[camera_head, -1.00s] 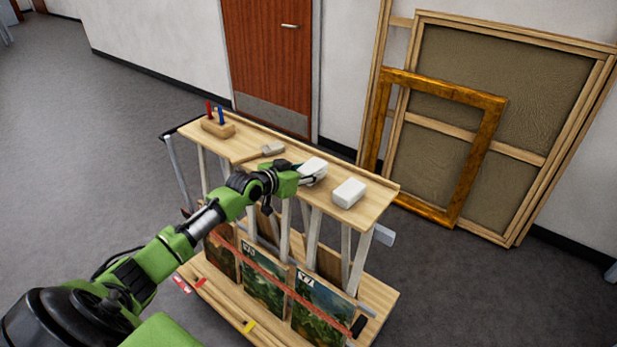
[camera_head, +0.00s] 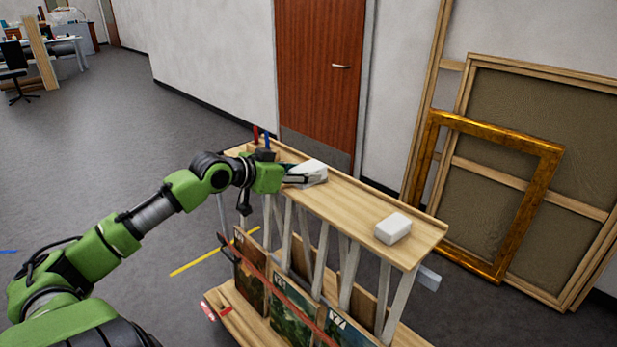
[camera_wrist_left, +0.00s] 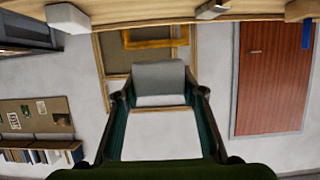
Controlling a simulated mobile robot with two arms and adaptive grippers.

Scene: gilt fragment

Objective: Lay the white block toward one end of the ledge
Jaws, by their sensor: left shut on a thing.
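My left gripper (camera_head: 302,177) is shut on a white block (camera_head: 314,167). The same block shows between the fingers in the left wrist view (camera_wrist_left: 160,76), with a gap between it and the ledge. The wooden ledge (camera_head: 350,194) is the long top of a rack. The held block is over the ledge's far left part in the head view. A second white block (camera_head: 393,228) lies near the ledge's near right end; it also shows in the left wrist view (camera_wrist_left: 68,18). My right gripper is out of view.
A wooden holder with red and blue sticks (camera_head: 264,150) stands at the far left end, partly hidden by my gripper. Paintings (camera_head: 292,300) stand below. A gilt frame (camera_head: 433,145) leans behind. The ledge beside the second block is clear.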

